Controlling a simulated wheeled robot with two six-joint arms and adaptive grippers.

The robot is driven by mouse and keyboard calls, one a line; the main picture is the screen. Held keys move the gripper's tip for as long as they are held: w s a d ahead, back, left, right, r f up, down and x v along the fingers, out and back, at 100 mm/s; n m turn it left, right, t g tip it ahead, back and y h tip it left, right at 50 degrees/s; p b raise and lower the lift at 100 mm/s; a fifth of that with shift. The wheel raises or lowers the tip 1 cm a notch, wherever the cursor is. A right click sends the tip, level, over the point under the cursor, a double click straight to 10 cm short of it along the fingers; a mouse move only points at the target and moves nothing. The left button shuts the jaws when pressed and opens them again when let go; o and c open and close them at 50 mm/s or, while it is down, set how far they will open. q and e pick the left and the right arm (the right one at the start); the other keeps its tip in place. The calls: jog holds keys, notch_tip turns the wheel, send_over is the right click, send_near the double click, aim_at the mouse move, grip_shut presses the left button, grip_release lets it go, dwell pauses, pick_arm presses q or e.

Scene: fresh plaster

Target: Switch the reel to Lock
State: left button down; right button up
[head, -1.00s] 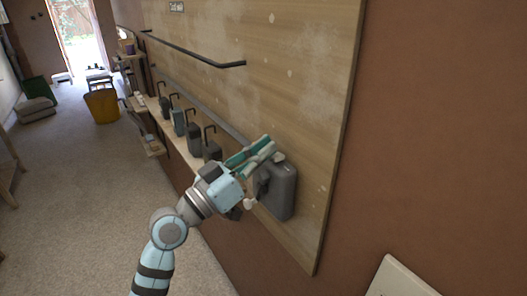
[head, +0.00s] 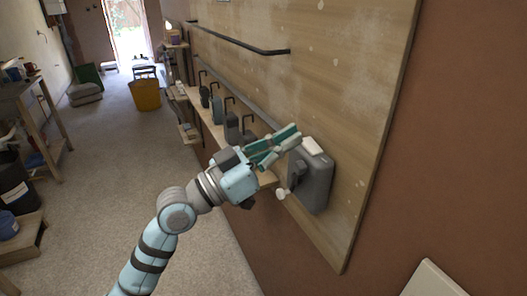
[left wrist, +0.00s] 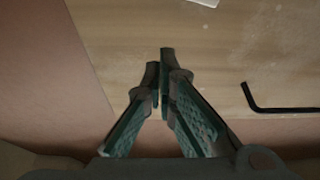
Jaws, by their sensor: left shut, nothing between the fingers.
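The reel (head: 318,182) is a dark grey box on the wooden board, at right of centre in the head view. A pale block (head: 313,146) sits at its top, and a white ball (head: 281,194) shows at its lower left. I cannot read any lock marking. My left gripper (head: 296,136) has green fingers, shut and empty, just left of and above the reel's top; I cannot tell whether they touch it. The fingers also show in the left wrist view (left wrist: 160,62) against the board, where the reel is not recognisable. My right gripper is not in view.
The wooden board (head: 360,110) covers the wall behind the reel. Several dark hooked tools (head: 232,128) stand along a ledge to the left, below a black rail (head: 250,45). A yellow bucket (head: 145,95) stands far back on the floor. The floor at left centre is clear.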

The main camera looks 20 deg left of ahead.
pick_arm(q)
jog(key=v, duration=0.5)
jog(key=shift+s+a+f, duration=0.1)
jog(key=shift+a+f, duration=0.05)
jog(key=shift+a, duration=0.35)
